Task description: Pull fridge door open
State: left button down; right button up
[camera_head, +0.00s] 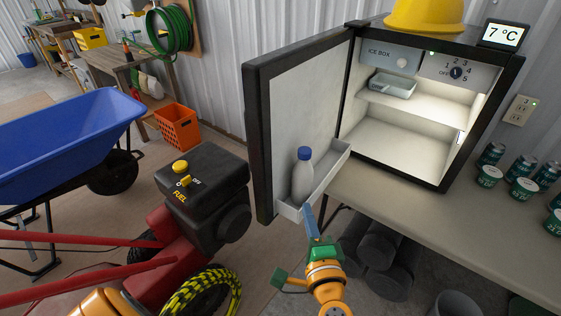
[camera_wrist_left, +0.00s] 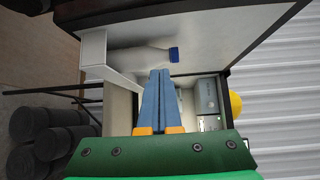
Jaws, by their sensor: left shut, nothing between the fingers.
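The small black fridge (camera_head: 478,60) stands on a table with its door (camera_head: 262,135) swung wide open to the left. The door's white inner face and shelf (camera_head: 334,168) show, with a white bottle (camera_head: 302,180) with a blue cap in the shelf. In the left wrist view the shut fingers (camera_wrist_left: 160,75) point toward the door's inner side and the bottle (camera_wrist_left: 140,57). My right gripper is not in view.
The table (camera_head: 420,215) holds several green cans (camera_head: 523,188) at the right. A yellow hard hat (camera_head: 424,15) and a temperature display (camera_head: 505,34) sit on the fridge. A red machine with a black fuel tank (camera_head: 205,185) and a blue wheelbarrow (camera_head: 65,130) stand left. Dark rolls (camera_head: 385,270) lie below.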

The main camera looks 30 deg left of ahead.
pick_arm(q)
notch_tip(320, 180, up, 3)
jog(key=n+y, duration=0.1)
jog(key=p, duration=0.2)
send_near(277, 158)
jog(key=w, duration=0.4)
jog(key=a+p, duration=0.2)
jog(key=a, duration=0.1)
jog(key=shift+w+a+r, duration=0.1)
jog(key=shift+w, duration=0.15)
jog(key=shift+a, duration=0.4)
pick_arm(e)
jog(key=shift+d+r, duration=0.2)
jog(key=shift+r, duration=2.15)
pick_arm(q)
jog(key=shift+a, duration=0.1)
jog(key=shift+m+t+h, duration=0.7)
jog(key=a, duration=0.6)
jog(key=shift+s, duration=0.1)
jog(key=w+a+b, duration=0.1)
jog(key=a+b, duration=0.2)
jog(key=a, duration=0.7)
jog(key=shift+w+r, duration=0.35)
jog(key=shift+r, duration=0.05)
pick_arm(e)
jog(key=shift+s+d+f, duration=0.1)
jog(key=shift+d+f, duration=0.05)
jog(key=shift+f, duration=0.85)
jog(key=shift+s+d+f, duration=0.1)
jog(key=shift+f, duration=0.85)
